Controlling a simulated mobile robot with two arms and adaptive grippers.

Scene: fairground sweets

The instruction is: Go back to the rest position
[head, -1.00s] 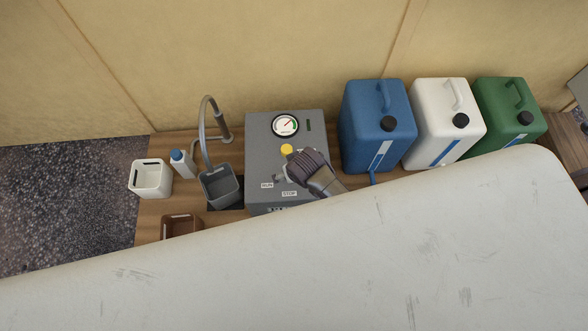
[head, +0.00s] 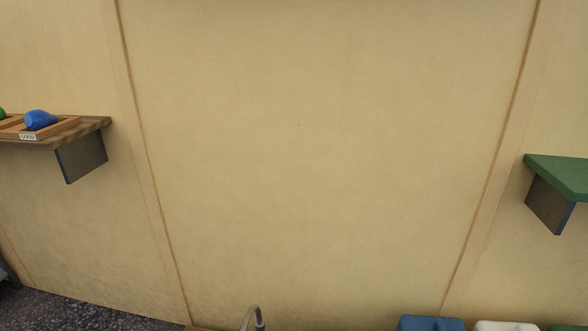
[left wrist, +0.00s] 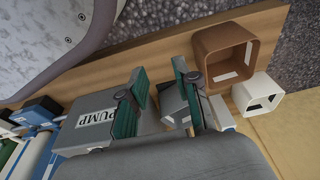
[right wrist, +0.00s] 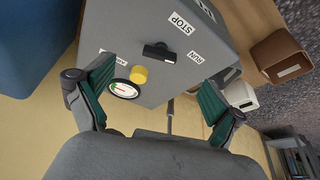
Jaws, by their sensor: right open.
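Neither gripper shows in the head view, which faces the wall. In the left wrist view my left gripper (left wrist: 160,78) is open, with its green-padded fingers apart and nothing between them. Beyond it is the grey pump box (left wrist: 88,128), labelled PUMP. In the right wrist view my right gripper (right wrist: 155,88) is open and empty. Beyond its fingers is the grey box's panel (right wrist: 125,50), with a black switch (right wrist: 160,52) between STOP and RUN labels, a yellow button (right wrist: 139,75) and a round gauge (right wrist: 124,89). The fingers look clear of the panel.
Brown (left wrist: 222,58) and white (left wrist: 262,92) containers stand on the wooden counter. A blue canister (right wrist: 30,40) is beside the box. In the head view, a wooden shelf (head: 95,126) with a blue item (head: 40,120) is left, a green shelf (head: 562,172) right, with bare wall between.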

